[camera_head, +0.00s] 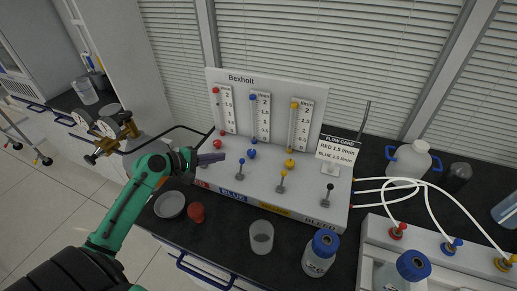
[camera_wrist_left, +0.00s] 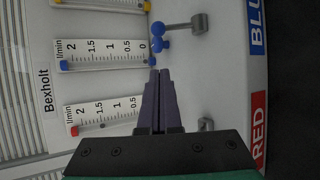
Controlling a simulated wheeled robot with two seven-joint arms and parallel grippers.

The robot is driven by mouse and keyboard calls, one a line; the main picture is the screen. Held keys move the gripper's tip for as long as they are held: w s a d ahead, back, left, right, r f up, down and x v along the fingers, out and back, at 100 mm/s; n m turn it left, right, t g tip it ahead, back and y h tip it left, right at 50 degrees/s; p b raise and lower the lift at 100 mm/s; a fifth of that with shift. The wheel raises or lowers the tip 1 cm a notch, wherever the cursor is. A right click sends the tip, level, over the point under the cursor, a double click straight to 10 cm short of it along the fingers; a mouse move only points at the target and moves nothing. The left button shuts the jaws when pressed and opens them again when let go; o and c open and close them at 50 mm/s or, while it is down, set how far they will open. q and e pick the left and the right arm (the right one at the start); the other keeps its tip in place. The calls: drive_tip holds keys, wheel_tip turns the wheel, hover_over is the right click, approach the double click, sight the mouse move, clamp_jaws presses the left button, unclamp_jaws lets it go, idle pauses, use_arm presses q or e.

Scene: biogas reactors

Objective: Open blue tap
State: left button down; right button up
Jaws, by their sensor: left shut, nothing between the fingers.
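The panel marked Bexholt carries three upright flow tubes with red, blue and yellow ends. In the left wrist view the blue knob (camera_wrist_left: 160,38) and grey tap body (camera_wrist_left: 199,22) lie just beyond my fingertips. My left gripper (camera_head: 222,157) is shut and empty, left of the blue tap and over the red one, which it partly hides. No contact with the blue tap is visible. My right gripper is out of view.
A yellow tap (camera_head: 282,183) and a bleed tap (camera_head: 327,196) stand to the right. The flow card (camera_head: 337,150) reads red 1.5, blue 1.0. A cup (camera_head: 261,236), blue-capped bottle (camera_head: 321,253), red cap (camera_head: 196,213) and dish (camera_head: 170,205) stand in front.

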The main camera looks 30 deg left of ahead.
sight(241, 168)
use_arm(q)
drive_tip(key=v, duration=0.3)
drive_tip(key=shift+s+a+f, duration=0.1)
drive_tip(key=shift+s+f, duration=0.05)
drive_tip(key=shift+f, duration=0.05)
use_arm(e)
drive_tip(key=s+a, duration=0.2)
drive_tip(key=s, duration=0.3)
use_arm(q)
drive_tip(key=x, duration=0.4)
drive_tip(key=p+x, duration=0.1)
drive_tip(key=x, duration=0.1)
drive_tip(key=shift+w+r, duration=0.1)
drive_tip(key=shift+w, duration=0.3)
drive_tip(key=x, duration=0.4)
drive_tip(key=shift+p, duration=0.35)
drive_tip(key=s+d+r+p, duration=0.1)
drive_tip(key=s+d+p, duration=0.1)
drive_tip(key=p, duration=0.1)
drive_tip(key=shift+s+r, duration=0.2)
drive_tip(key=shift+s+d, duration=0.2)
drive_tip(key=shift+s, duration=0.25)
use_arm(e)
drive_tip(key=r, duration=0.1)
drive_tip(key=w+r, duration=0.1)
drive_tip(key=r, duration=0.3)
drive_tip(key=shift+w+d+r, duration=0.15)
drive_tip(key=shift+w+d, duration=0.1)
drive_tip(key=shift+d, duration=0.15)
